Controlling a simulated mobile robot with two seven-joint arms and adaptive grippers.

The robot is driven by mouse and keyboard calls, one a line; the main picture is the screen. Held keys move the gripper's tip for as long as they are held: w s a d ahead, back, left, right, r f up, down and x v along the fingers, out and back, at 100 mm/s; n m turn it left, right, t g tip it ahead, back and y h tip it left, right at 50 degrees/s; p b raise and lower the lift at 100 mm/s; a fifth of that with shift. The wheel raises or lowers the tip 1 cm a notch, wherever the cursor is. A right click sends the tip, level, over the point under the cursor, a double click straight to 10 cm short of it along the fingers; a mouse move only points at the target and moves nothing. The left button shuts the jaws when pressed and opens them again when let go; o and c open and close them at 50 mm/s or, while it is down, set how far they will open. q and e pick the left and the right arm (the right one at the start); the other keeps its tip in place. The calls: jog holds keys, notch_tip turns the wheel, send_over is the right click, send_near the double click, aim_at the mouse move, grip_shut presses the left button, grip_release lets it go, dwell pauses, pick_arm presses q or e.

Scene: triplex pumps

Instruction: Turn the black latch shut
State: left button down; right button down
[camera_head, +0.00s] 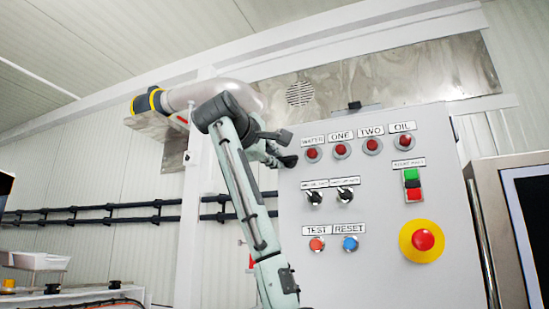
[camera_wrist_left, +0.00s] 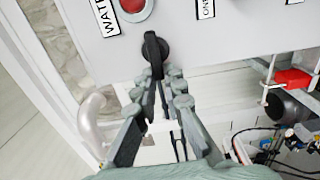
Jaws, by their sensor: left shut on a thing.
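The black latch (camera_wrist_left: 154,48) sits on the grey side of the control box, beside the WATER label, in the left wrist view. It has a round base, and its handle points down toward my fingers. My left gripper (camera_wrist_left: 162,84) has its fingertips around the lower end of the handle and is shut on it. In the head view my left gripper (camera_head: 284,148) is at the left edge of the control box (camera_head: 375,200), where the fingers largely hide the latch. My right gripper is in neither view.
The box front carries red indicators (camera_head: 341,151), black selector knobs (camera_head: 345,194), a blue button (camera_head: 350,243) and a yellow-ringed emergency stop (camera_head: 423,241). A screen cabinet (camera_head: 505,230) stands on the right. Dark pipes (camera_head: 110,208) run along the left wall.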

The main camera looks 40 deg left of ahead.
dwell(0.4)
pick_arm(q)
jog(key=c, duration=1.6)
grip_release()
jog(key=shift+s, duration=0.1)
jog(key=v, duration=1.1)
jog(key=shift+s, duration=0.4)
jog(key=shift+f, duration=0.1)
